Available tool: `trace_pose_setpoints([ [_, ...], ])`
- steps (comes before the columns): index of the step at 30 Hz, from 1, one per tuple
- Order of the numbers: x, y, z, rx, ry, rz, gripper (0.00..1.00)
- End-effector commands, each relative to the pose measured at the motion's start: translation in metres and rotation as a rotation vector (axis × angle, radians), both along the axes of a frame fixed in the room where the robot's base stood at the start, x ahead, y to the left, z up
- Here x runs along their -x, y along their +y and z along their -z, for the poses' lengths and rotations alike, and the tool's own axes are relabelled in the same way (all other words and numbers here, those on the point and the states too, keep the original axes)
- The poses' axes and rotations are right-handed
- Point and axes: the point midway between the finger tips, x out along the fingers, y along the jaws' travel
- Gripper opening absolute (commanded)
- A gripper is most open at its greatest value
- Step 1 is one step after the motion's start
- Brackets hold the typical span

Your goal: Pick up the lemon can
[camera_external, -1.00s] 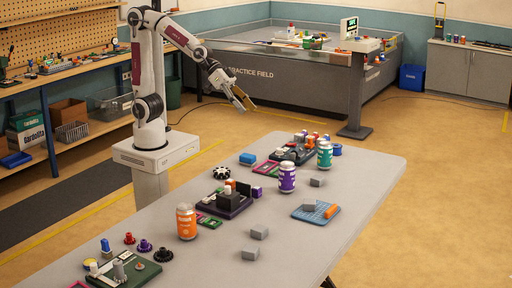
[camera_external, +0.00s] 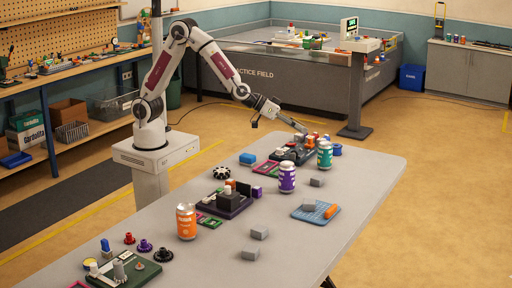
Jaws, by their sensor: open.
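Three cans stand upright on the grey table (camera_external: 330,240). An orange can (camera_external: 186,222) is at the near left, a purple can (camera_external: 287,178) is near the middle, and a teal can (camera_external: 325,155) is at the far right. None looks yellow and the labels are too small to read, so I cannot tell which is the lemon can. My gripper (camera_external: 280,124) is open and empty, with its fingers spread. It hangs above the far part of the table, up and left of the teal can, and touches no can.
A dark tray of small parts (camera_external: 297,157) sits just left of the teal can. The table's front right is clear.

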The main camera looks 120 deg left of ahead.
Motion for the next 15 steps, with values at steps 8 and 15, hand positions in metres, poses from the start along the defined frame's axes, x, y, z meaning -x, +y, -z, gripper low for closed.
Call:
trace_pose_setpoints([
  [8, -0.011, 0.053, 0.048, -0.068, -0.014, -0.142, 0.65],
  [15, -0.007, 0.097, 0.090, -0.142, -0.015, -0.269, 0.65],
])
